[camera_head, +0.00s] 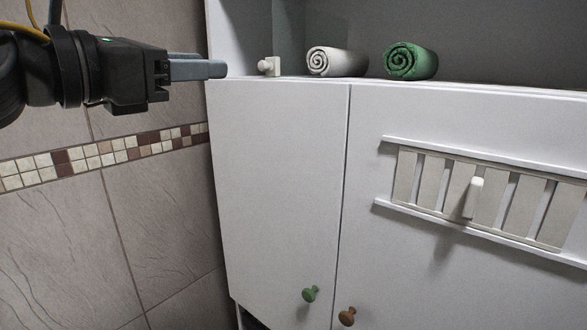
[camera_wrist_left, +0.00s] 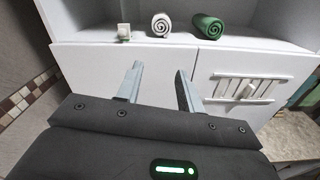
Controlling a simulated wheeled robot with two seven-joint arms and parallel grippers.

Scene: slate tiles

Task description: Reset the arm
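My left gripper (camera_head: 218,69) reaches in from the left in the head view, level with the cabinet's shelf and in front of its left part. In the left wrist view its two fingers (camera_wrist_left: 158,88) are spread apart with nothing between them. Both fingers appear clear of the cabinet (camera_head: 280,160). My right gripper is in neither view.
On the shelf are a small white knobbed piece (camera_head: 270,66), a white rolled towel (camera_head: 336,62) and a green rolled towel (camera_head: 410,61). Below are a green knob (camera_head: 310,294), a brown knob (camera_head: 347,316) and a slatted panel with a white handle (camera_head: 473,197). A tiled wall (camera_head: 60,230) stands left.

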